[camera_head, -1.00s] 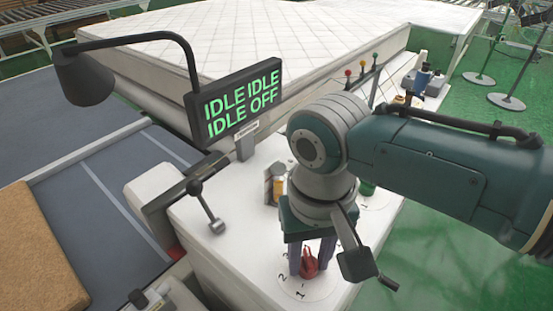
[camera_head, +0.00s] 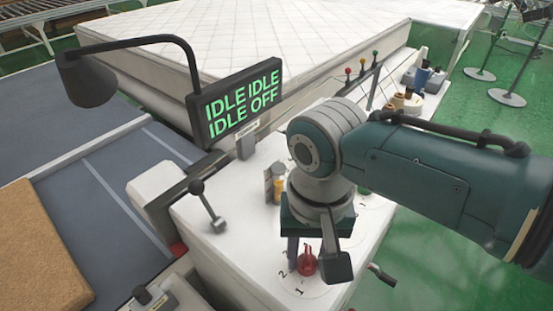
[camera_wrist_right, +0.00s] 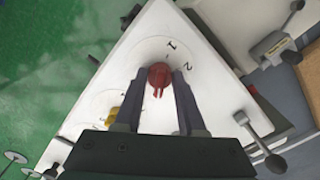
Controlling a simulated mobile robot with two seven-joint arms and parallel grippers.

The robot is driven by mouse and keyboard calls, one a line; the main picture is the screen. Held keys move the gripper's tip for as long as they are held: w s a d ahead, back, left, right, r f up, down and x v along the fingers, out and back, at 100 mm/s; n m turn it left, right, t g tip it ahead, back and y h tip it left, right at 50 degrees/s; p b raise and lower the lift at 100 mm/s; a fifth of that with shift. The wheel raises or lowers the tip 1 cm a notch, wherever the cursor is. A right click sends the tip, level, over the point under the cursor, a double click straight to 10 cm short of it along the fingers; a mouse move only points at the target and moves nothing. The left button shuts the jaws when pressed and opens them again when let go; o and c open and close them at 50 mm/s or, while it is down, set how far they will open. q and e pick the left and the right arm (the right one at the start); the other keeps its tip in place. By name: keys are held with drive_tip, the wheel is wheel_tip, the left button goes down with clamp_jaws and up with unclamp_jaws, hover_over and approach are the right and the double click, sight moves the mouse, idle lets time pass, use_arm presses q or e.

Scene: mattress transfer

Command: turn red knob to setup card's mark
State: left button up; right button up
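The red knob (camera_head: 307,264) stands on a white round dial near the front corner of the white console, with the numerals 1 and 2 printed beside it. It also shows in the right wrist view (camera_wrist_right: 158,76). My right gripper (camera_wrist_right: 158,80) points down over it with its two fingers apart, one on each side of the knob. I cannot tell which numeral the knob points to. No readable setup card shows. My left gripper is out of view.
A display (camera_head: 235,100) reads IDLE IDLE IDLE OFF. A lever (camera_head: 207,206) stands left of the knob and a yellow cylinder (camera_head: 279,188) behind it. A black crank handle (camera_head: 381,275) juts from the console's right side. A white mattress (camera_head: 290,35) lies behind.

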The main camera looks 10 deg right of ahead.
sight(308, 258)
drive_tip(key=o, duration=0.4)
drive_tip(key=shift+r, duration=0.1)
drive_tip(key=shift+r, duration=0.35)
wheel_tip(308, 258, up, 9)
drive_tip(key=shift+r+p, duration=0.1)
drive_tip(key=shift+p, duration=0.45)
drive_tip(key=shift+s, duration=0.1)
